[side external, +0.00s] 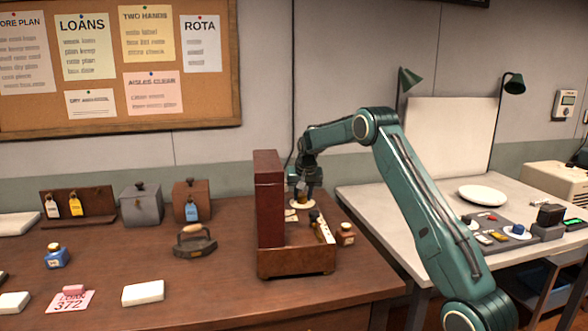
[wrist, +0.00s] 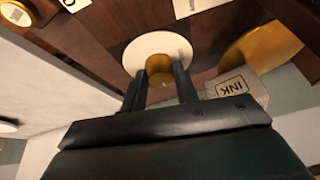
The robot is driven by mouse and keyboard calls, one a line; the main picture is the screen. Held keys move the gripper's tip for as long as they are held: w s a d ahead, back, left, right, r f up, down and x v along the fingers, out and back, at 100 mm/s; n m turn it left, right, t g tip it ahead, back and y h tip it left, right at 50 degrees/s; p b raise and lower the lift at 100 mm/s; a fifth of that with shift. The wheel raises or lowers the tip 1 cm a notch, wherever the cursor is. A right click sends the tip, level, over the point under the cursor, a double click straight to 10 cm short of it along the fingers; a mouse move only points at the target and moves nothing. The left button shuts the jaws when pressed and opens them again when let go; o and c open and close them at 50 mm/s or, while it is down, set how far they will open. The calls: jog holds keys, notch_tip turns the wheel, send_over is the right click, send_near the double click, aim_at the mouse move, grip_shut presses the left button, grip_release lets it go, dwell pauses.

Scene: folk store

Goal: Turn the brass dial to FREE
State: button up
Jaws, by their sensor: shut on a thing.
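The brass dial (wrist: 160,68) is a small round brass knob on a white disc in the wrist view. My gripper (wrist: 158,80) is shut on it, with one dark finger on each side. The pale disc (side external: 304,203) shows just under the fingers there, but the knob is too small to make out. A pale plate (wrist: 190,6) sits beyond the disc in the wrist view. I cannot read FREE or the dial's pointing direction.

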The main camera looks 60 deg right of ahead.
jog(key=shift+m, duration=0.5)
jog(key=o, duration=1)
jog(key=v, duration=1.4)
jog(key=shift+w, duration=0.3)
jog(key=shift+a, duration=0.1)
